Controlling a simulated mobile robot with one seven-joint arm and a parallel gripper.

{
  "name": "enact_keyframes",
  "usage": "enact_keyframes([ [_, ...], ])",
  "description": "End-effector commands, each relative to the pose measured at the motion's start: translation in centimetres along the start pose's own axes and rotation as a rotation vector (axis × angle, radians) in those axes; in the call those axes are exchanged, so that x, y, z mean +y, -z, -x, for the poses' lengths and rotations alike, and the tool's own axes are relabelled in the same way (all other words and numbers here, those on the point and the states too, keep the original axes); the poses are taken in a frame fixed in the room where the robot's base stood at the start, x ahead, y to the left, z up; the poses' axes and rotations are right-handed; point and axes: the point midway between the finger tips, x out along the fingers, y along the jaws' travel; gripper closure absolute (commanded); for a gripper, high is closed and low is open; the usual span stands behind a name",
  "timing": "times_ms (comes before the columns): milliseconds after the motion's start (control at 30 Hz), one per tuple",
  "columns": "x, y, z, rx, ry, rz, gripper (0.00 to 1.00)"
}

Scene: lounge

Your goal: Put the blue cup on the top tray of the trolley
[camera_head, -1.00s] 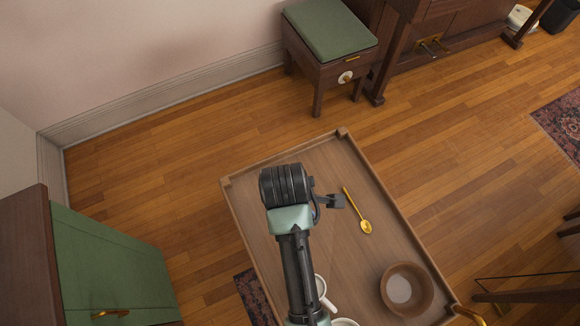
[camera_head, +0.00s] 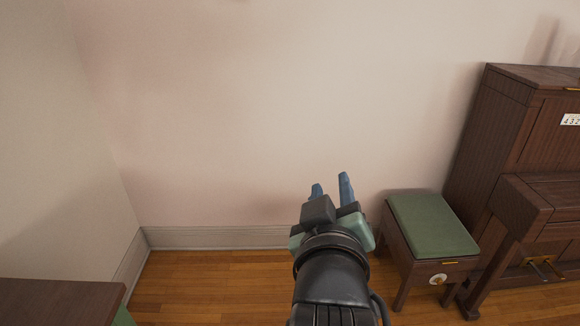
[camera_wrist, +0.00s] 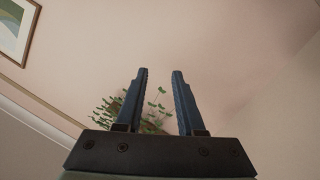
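My gripper (camera_head: 331,186) is raised in front of the pale wall in the head view, with its two blue fingers pointing up. In the wrist view my gripper (camera_wrist: 159,73) has its fingers apart, with nothing held between them. No blue cup is in view in either current picture. The trolley and its top tray are also out of view now.
A stool with a green seat (camera_head: 432,224) stands beside a dark wooden piano (camera_head: 520,150) on the right. A dark cabinet top (camera_head: 55,300) is at lower left. Wooden floor (camera_head: 210,285) lies between. The wrist view shows a plant (camera_wrist: 108,110) and a framed picture (camera_wrist: 14,28).

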Motion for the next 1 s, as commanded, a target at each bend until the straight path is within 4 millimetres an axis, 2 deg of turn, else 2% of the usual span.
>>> enact_keyframes([
  [33,1.7,4.6,1.3,0.135,-0.050,-0.070,0.62],
  [100,3.7,10.0,3.6,0.312,-0.099,-0.174,0.62],
  [200,6.2,16.5,7.9,0.552,-0.138,-0.310,0.62],
  [300,8.1,20.9,12.2,0.749,-0.147,-0.415,0.62],
  [333,8.5,21.8,13.3,0.796,-0.146,-0.440,0.62],
  [400,9.2,23.4,15.5,0.884,-0.141,-0.486,0.62],
  [533,9.8,24.7,17.5,0.964,-0.133,-0.527,0.62],
  [1000,10.1,25.1,17.7,0.969,-0.131,-0.531,0.62],
])
